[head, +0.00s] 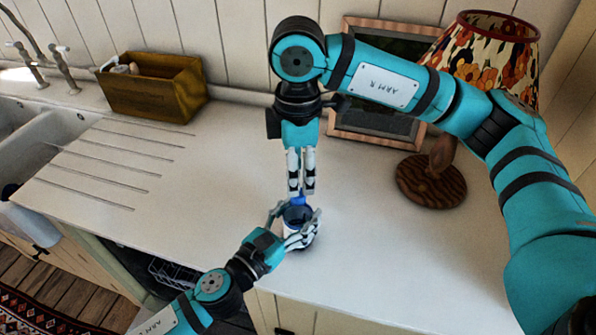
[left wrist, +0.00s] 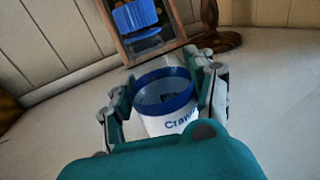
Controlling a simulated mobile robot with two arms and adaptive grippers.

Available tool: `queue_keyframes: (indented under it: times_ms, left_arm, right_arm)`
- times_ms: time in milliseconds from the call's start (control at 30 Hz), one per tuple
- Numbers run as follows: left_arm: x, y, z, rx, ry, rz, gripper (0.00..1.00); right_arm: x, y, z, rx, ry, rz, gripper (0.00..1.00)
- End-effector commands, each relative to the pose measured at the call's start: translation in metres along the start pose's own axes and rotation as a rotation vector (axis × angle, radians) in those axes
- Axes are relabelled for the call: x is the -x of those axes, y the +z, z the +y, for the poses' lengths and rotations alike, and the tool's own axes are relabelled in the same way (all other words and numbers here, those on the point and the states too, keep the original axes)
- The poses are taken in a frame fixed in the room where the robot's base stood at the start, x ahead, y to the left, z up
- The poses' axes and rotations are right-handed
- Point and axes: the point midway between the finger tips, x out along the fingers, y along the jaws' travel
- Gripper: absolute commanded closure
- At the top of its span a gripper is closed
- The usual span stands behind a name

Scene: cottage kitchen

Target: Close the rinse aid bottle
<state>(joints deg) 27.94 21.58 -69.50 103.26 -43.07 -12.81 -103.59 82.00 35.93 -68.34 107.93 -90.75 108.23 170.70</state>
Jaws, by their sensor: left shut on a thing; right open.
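The rinse aid bottle (head: 297,214) is a short white container with a dark blue rim, near the counter's front edge. In the left wrist view the bottle (left wrist: 168,105) shows its open top, a dark inside and part of a printed label. My left gripper (head: 294,230) is shut on it, with fingers around both sides. My right gripper (head: 301,192) is open, pointing down just above and behind the rim. A brighter blue piece (head: 297,200) shows at its fingertips; I cannot tell whether they touch. A blue shape also shows at the top of the left wrist view; I cannot tell what it is.
A lamp (head: 432,180) with a floral shade and wooden base stands at the right. A framed dark panel (head: 375,125) leans on the back wall. A wooden box (head: 153,88) and the sink (head: 25,140) are at the left. The counter is clear around the bottle.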

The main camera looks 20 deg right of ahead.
Motion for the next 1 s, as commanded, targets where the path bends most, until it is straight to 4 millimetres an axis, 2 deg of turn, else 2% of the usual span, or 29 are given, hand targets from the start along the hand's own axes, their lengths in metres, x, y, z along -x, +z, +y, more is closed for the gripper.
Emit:
queue_keyframes:
  times_ms: [133, 267, 1000]
  left_arm:
    - [0.000, 0.000, 0.000, -0.001, 0.000, 0.000, 1.00]
    - [0.000, 0.000, 0.000, -0.001, 0.000, 0.000, 1.00]
    - [0.000, 0.000, 0.000, -0.001, 0.001, 0.000, 1.00]
  right_arm:
    - [0.000, 0.000, 0.000, 0.059, 0.000, 0.000, 0.54]
    - [0.002, 0.000, 0.000, 0.251, 0.001, 0.000, 0.54]
    - [0.017, 0.000, 0.000, 2.159, 0.004, -0.003, 0.54]
